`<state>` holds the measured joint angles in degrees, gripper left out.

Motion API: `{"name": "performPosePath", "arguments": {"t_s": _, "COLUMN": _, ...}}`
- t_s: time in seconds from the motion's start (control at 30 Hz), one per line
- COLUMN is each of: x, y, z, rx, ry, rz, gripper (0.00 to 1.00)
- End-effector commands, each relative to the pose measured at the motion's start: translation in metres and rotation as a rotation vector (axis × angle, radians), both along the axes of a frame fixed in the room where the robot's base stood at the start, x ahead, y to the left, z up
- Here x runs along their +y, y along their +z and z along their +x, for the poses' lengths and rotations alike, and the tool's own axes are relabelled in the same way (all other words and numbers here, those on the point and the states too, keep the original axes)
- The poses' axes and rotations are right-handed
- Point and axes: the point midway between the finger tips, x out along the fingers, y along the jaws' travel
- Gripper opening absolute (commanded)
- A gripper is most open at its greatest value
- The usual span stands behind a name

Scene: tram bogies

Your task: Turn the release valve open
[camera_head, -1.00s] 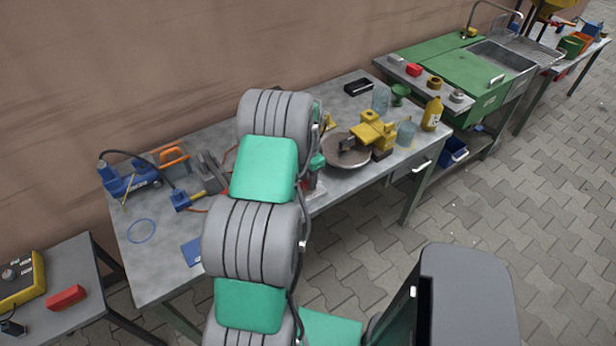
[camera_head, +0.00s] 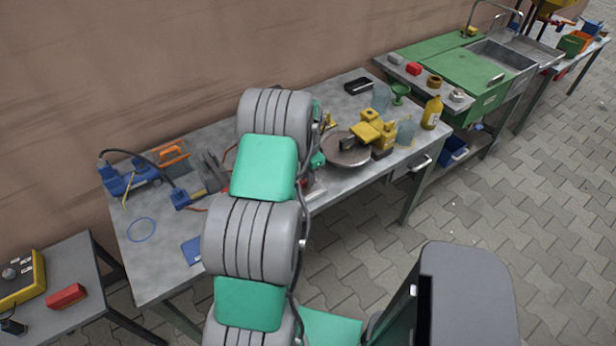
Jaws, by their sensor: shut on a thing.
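A blue pump-like device (camera_head: 128,179) with a thin yellow rod stands at the left end of the long grey workbench (camera_head: 165,258). My grey and teal arm rises through the middle of the view over the bench. My gripper is hidden behind my own arm links, so what it touches does not show.
A round metal plate (camera_head: 346,150) with a yellow device (camera_head: 370,129) beside it, a clear jar (camera_head: 405,132) and a yellow bottle (camera_head: 432,113) stand at the bench's right. An orange-handled tool (camera_head: 173,158) lies at the back left. Paved floor (camera_head: 490,215) is free at right.

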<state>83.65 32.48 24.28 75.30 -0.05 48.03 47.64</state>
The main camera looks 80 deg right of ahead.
Motion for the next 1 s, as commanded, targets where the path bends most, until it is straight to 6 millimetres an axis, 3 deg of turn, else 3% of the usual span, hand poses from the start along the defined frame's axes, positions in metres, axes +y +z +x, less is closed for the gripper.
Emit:
{"name": "performPosePath", "arguments": {"t_s": 0.43, "x": 0.0005, "y": -0.0016, "z": -0.0006, "rx": 0.001, "ry": 0.143, "rz": -0.003, "gripper": 0.0}}
{"name": "performPosePath", "arguments": {"t_s": 1.0, "x": 0.0008, "y": -0.0016, "z": -0.0008, "rx": 0.001, "ry": 0.661, "rz": -0.002, "gripper": 0.0}}
